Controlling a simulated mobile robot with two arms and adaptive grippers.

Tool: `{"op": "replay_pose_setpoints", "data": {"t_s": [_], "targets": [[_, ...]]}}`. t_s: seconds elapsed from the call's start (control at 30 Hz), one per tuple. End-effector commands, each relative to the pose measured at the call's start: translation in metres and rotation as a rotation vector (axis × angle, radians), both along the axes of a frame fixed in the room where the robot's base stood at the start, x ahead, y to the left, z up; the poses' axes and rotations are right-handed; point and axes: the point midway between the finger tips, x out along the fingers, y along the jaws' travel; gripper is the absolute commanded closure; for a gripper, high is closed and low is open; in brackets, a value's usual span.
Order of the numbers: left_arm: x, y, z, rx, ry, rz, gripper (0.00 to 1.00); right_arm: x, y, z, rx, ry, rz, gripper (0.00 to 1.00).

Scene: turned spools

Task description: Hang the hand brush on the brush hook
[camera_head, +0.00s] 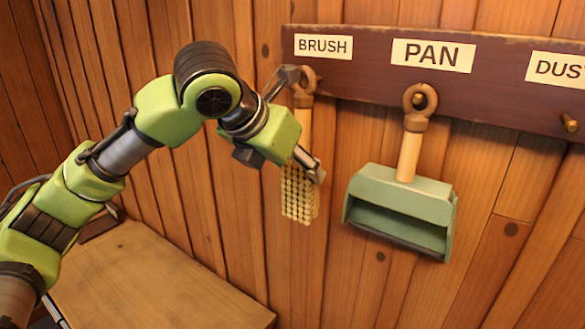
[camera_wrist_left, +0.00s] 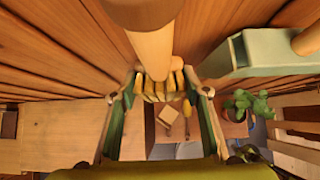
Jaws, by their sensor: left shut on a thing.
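The hand brush (camera_head: 304,118) hangs upright against the wall, with a pale wooden handle, a ring at its top and a block of bristles (camera_head: 299,197) below. My left gripper (camera_head: 306,130) is shut on the brush. In the left wrist view the handle (camera_wrist_left: 152,50) and the bristles (camera_wrist_left: 163,86) show between the fingers (camera_wrist_left: 165,92). The brush hook (camera_head: 319,80) is on the dark rail under the BRUSH label. The brush's ring is at the hook; a finger partly covers it, and I cannot tell if the ring is over the hook. My right gripper is not in view.
A green dustpan (camera_head: 400,205) hangs by its ring under the PAN label, close right of the brush. A bare peg (camera_head: 569,122) is farther right on the rail (camera_head: 365,85). A wooden tabletop (camera_head: 150,280) is at lower left. A potted plant (camera_wrist_left: 246,104) shows in the wrist view.

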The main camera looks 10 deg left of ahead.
Motion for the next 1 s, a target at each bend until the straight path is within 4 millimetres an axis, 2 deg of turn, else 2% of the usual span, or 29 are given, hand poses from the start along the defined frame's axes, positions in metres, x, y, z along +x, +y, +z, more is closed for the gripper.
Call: {"op": "replay_pose_setpoints", "data": {"t_s": [0.23,0.43,1.0], "targets": [[0.015,-0.007,0.003,-0.005,-0.009,-0.001,0.83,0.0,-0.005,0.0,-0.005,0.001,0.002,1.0],[0.022,-0.009,-0.003,-0.004,-0.008,0.001,0.83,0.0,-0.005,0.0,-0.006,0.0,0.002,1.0],[0.026,-0.011,-0.008,-0.003,-0.006,0.0,0.83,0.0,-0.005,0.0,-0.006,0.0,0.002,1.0]]}}
